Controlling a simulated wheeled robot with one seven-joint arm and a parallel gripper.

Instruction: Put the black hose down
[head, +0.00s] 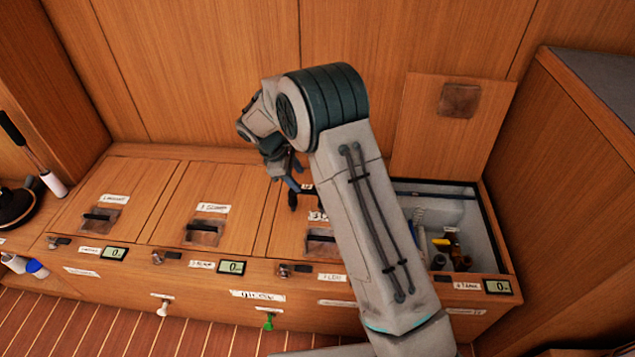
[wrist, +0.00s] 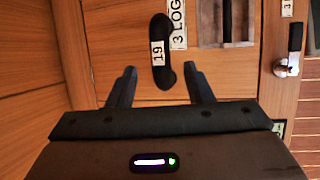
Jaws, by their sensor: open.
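A short black piece with rounded, thicker ends, which looks like the black hose (wrist: 161,28), shows in the wrist view with a white tag reading 19. It appears to lie on the closed wooden lid (wrist: 108,35) beside the "3 LOG" label. My gripper (wrist: 162,84) is open, its two dark fingers apart on either side of the hose's lower end, with nothing clamped between them. I cannot tell how much height separates fingers and lid. In the head view my gripper (head: 297,190) hangs over the third lid, and my arm hides much of that area.
At right an open compartment (head: 482,225) holds bottles and other items, its lid (head: 452,120) raised against the wall. Closed lids with dark handles lie to the left (head: 112,205) (head: 213,205). Latches and small displays line the front edge. A cabinet (head: 585,170) bounds the right side.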

